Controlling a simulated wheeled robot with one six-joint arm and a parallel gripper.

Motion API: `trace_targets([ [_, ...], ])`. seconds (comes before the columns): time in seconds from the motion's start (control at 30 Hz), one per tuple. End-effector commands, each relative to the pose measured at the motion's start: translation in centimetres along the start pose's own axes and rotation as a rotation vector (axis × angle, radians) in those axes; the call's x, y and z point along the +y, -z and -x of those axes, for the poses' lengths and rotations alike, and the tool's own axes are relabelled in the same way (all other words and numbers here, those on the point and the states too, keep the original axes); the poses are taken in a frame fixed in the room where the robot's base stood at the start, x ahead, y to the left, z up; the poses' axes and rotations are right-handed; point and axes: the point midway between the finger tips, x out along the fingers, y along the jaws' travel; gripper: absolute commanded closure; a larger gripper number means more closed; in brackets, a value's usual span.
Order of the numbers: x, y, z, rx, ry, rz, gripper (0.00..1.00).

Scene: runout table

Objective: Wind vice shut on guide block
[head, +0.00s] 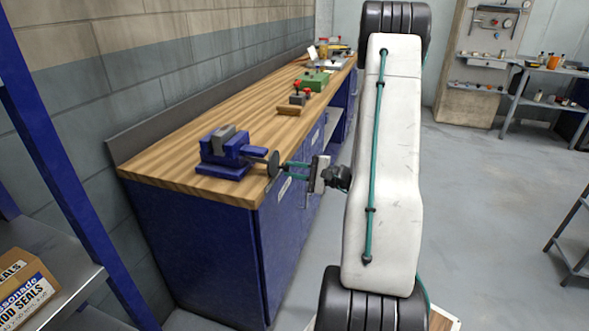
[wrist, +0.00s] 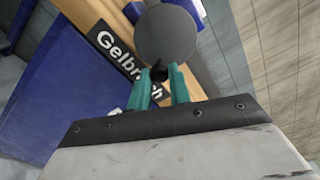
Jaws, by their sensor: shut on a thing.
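The blue vice (head: 222,168) stands on the near end of the wooden bench. A grey guide block (head: 222,136) sits upright between its jaws; I cannot tell whether both jaws touch it. The vice's dark round handwheel (head: 273,164) faces right, past the bench's front edge. It also shows as a dark disc in the wrist view (wrist: 166,36). My gripper (head: 286,168) reaches the wheel from the right. In the wrist view, its teal fingers (wrist: 160,73) are shut on the wheel's small dark crank knob (wrist: 159,75). The fingers partly hide the knob.
The wooden bench top (head: 180,150) runs away along the wall, with blue cabinets (head: 200,230) below. Farther along stand a small red-knobbed fixture (head: 298,97) and a green box (head: 316,79). A blue shelf rack with a cardboard box (head: 22,285) stands at left.

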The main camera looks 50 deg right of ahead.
Motion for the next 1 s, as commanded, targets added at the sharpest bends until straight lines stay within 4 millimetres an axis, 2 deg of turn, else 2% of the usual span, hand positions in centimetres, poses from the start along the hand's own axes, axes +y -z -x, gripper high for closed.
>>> trace_targets([
  [0.2, 0.1, -0.1, 0.0, -0.001, -0.001, -0.015, 1.0],
  [0.5, 0.8, -0.6, 0.0, -0.001, -0.001, -0.294, 1.0],
  [0.8, 0.8, -0.6, 0.0, -0.001, -0.001, -0.32, 1.0],
  [1.0, 1.2, -1.2, 0.0, -0.001, -0.001, -0.541, 1.0],
])
